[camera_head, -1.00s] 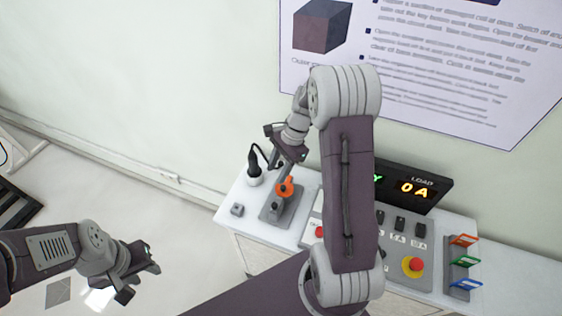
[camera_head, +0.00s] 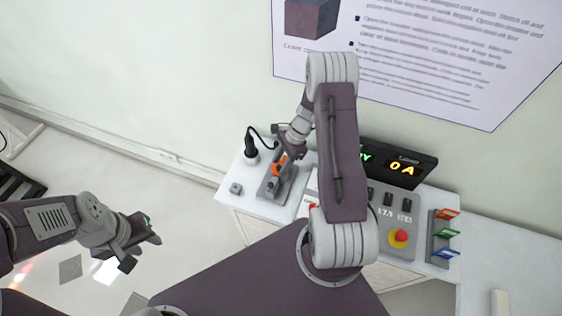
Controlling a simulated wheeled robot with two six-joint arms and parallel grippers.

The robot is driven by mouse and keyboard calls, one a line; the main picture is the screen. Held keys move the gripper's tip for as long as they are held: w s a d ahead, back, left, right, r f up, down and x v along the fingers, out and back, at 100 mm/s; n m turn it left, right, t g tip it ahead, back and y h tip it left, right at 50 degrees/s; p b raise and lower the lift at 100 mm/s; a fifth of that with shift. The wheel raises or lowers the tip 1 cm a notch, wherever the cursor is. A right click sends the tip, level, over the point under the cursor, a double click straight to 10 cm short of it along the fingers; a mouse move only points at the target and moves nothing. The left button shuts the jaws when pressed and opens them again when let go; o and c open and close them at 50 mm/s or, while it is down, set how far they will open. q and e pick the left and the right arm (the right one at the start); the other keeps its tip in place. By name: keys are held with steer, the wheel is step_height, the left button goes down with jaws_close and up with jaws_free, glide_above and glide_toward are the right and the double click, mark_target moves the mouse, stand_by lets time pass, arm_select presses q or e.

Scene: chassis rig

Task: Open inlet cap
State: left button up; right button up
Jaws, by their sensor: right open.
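A grey inlet block (camera_head: 268,188) sits on the white tabletop, left of the control panel. An orange part (camera_head: 277,169), which looks like the inlet cap, is on top of it. My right gripper (camera_head: 287,155) is open just above and beside the orange part. Its fingers partly hide the part, and I cannot tell whether they touch it. My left gripper (camera_head: 142,248) is open and empty off to the left, over the floor and away from the table.
A black plug with a cable (camera_head: 250,150) stands behind the inlet. The panel's red button (camera_head: 400,236), a lit display (camera_head: 398,164) and a rack of coloured tags (camera_head: 444,238) are to the right.

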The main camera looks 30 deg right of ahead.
steer(key=shift+a, duration=0.1)
jaws_close()
steer(key=shift+r, duration=0.1)
stand_by(1.2)
